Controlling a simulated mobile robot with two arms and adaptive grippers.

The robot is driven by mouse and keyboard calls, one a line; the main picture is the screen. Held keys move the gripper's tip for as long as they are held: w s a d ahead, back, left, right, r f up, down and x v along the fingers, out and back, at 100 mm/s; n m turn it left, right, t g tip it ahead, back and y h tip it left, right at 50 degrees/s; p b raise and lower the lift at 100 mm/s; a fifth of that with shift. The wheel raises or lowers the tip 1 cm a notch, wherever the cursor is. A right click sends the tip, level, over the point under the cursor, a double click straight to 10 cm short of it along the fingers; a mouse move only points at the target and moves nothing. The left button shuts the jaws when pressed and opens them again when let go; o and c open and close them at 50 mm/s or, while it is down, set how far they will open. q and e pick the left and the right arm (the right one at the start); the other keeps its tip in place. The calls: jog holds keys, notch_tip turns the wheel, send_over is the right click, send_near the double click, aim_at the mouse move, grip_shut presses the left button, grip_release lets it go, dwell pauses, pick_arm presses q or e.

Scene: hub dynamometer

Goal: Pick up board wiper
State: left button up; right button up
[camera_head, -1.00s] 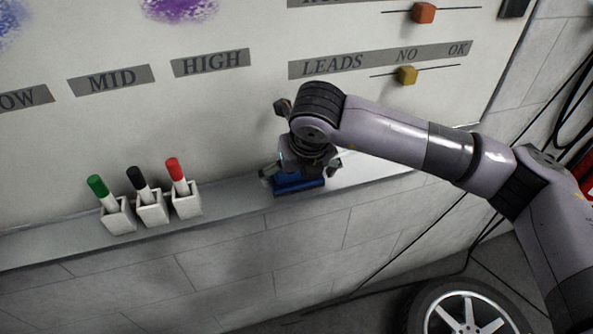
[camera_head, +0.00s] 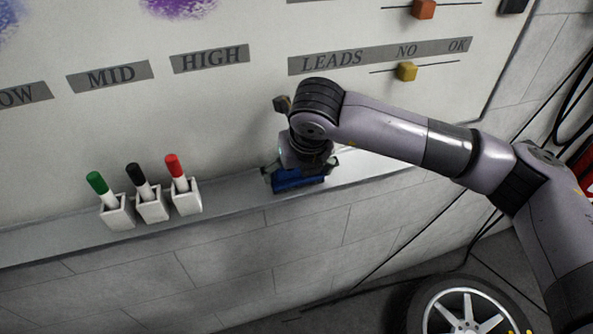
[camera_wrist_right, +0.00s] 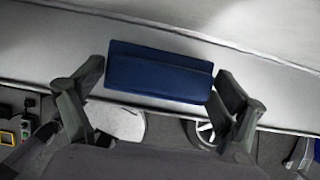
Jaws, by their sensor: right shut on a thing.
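The board wiper (camera_head: 299,181) is a blue block on the ledge below the whiteboard. It also shows in the right wrist view (camera_wrist_right: 158,72), where it lies between the two fingers. My right gripper (camera_head: 300,177) reaches down to it and is shut on it, one finger at each end. In the right wrist view my right gripper (camera_wrist_right: 158,88) has its fingertips against the wiper's short ends. I cannot tell whether the wiper touches the ledge. My left gripper is not in view.
Three white holders stand on the ledge (camera_head: 240,207) to the left, with a green marker (camera_head: 97,184), a black marker (camera_head: 137,177) and a red marker (camera_head: 174,168). The whiteboard (camera_head: 220,120) carries labels and sliders. A wheel (camera_head: 467,310) is on the floor below.

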aim_at(298, 180)
jog(key=shift+s+r+b, duration=0.15)
jog(key=shift+r+b, duration=0.05)
jog(key=shift+b, duration=0.45)
notch_tip(298, 180, up, 6)
jog(key=shift+f+b, duration=0.1)
jog(key=shift+b, duration=1.1)
jog(key=shift+s+d+r+b, duration=0.15)
jog(key=shift+s+r+b, duration=0.15)
jog(key=shift+s, duration=0.2)
jog(key=s+d+b, duration=0.2)
jog(key=s+d, duration=0.1)
jog(key=s, duration=0.6)
jog(key=s+d+b, duration=0.3)
jog(key=s, duration=0.5)
jog(key=shift+s, duration=0.4)
jog(key=shift+r, duration=0.1)
